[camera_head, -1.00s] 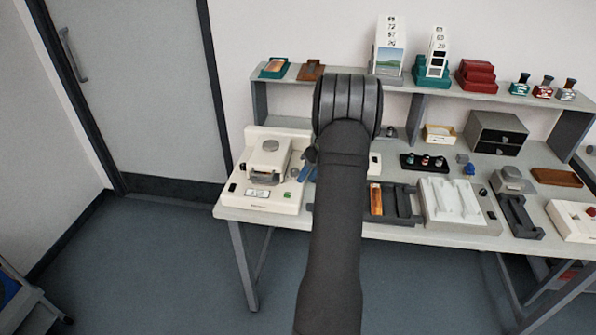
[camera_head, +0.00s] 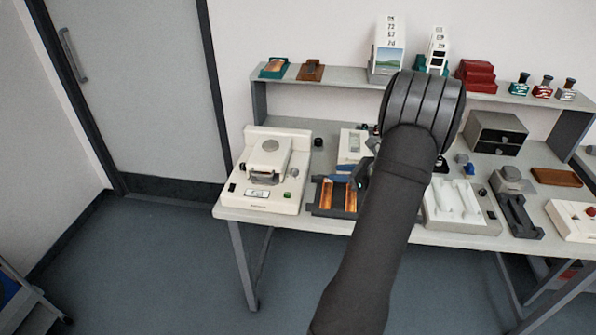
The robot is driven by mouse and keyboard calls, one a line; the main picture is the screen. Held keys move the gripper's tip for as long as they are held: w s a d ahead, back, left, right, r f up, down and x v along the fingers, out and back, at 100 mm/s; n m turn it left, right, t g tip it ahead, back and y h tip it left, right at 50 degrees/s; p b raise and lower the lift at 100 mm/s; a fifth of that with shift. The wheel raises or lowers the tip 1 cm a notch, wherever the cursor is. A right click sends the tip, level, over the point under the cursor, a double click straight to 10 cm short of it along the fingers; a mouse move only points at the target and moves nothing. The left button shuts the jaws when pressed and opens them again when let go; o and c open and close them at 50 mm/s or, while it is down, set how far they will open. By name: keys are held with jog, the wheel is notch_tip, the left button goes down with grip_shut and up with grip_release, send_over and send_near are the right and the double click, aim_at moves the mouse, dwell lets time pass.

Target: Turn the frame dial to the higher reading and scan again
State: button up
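A cream machine (camera_head: 282,139) with a raised block and round grey top stands at the table's left end. Its front deck has a small label or display (camera_head: 258,194) and a green button (camera_head: 287,195); no reading is legible. A dark round piece (camera_head: 318,142) stands just right of the machine. I cannot tell which is the frame dial. My gripper (camera_head: 345,171) shows only partly, with blue finger parts left of my arm, above a dark tray (camera_head: 313,208) holding orange strips. My arm hides the rest, including whether it holds anything.
A white box (camera_head: 349,143) stands behind the tray. Right of my arm are a white-topped unit (camera_head: 462,222), a dark holder (camera_head: 519,214) and a grey drawer box (camera_head: 497,132). The shelf (camera_head: 345,80) at the back carries cards, towers and bottles.

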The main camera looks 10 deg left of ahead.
send_near(296, 170)
jog(key=shift+m, duration=0.3)
jog(key=x, duration=0.9)
jog(key=shift+s, duration=0.1)
jog(key=c, duration=0.7)
